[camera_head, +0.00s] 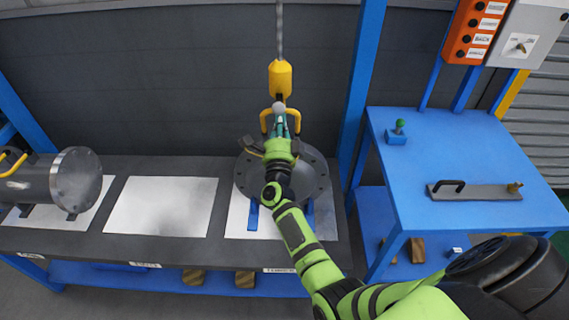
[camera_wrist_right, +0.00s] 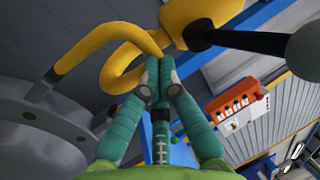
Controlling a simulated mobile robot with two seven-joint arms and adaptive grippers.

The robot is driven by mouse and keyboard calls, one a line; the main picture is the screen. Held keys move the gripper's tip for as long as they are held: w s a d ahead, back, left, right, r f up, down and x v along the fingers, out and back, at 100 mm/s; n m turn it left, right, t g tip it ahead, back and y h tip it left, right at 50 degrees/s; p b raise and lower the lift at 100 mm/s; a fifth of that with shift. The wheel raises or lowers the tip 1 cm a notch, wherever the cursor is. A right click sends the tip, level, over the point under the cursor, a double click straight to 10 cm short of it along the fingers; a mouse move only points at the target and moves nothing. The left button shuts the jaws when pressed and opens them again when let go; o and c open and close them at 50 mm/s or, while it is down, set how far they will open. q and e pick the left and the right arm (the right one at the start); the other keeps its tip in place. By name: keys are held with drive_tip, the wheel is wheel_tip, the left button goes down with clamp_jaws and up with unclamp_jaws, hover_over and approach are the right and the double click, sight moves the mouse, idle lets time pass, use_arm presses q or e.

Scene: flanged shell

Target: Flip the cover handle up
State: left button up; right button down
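The grey round flanged cover (camera_head: 318,178) stands on the bench below my right arm; part of it shows at the left in the wrist view (camera_wrist_right: 40,140). A yellow looped handle (camera_head: 265,122) is at its far side, and bent yellow tubing (camera_wrist_right: 75,55) shows in the wrist view. My right gripper (camera_head: 281,118) is at the handle. In the wrist view its teal fingertips (camera_wrist_right: 160,68) are together, right against the yellow tube. Whether any tube is between them is hidden. My left gripper is out of view.
A yellow hoist hook block (camera_head: 280,78) hangs on a cable just above the handle. A grey flanged cylinder (camera_head: 55,183) lies at the left of the bench (camera_head: 110,245). A blue table (camera_head: 445,150) with a control box (camera_head: 478,30) above stands at the right.

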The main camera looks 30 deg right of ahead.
drive_tip(key=shift+w+d+r+g+y+p, duration=0.25)
drive_tip(key=shift+w+r+g+p, duration=0.1)
drive_tip(key=shift+w+p, duration=0.25)
drive_tip(key=shift+w+d+r+g+y+p, duration=0.25)
drive_tip(key=shift+w+g+p, duration=0.1)
drive_tip(key=shift+p, duration=0.3)
drive_tip(key=shift+f, duration=0.15)
